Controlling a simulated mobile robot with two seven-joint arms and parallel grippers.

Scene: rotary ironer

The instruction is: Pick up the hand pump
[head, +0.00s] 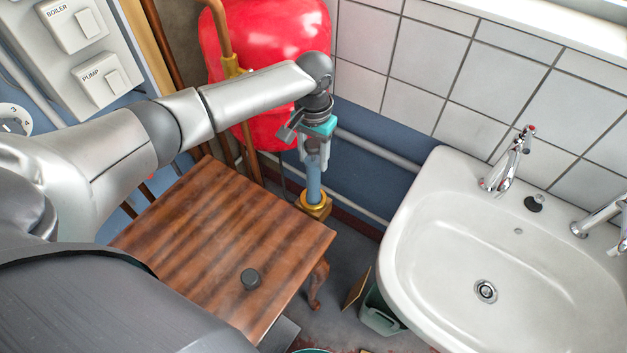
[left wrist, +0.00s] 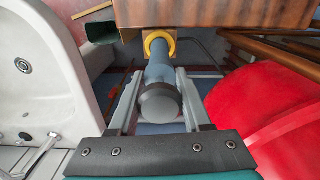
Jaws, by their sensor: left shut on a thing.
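The hand pump is a blue-grey tube (head: 314,186) with a brass-coloured ring and a block at its lower end. It is roughly upright beyond the far right corner of the wooden table. My left gripper (head: 314,150) is shut on its upper part from above. In the left wrist view the pump (left wrist: 160,72) runs away between the two fingers (left wrist: 160,103), its round dark grey end nearest the camera. I cannot tell whether its lower end touches anything. My right gripper is not in view.
The wooden table (head: 222,235) carries a small dark round object (head: 251,279). A white sink (head: 505,270) with taps stands right. A red tank (head: 275,45), copper pipes and grey wall pipes are behind. A green bin (head: 378,315) is on the floor between table and sink.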

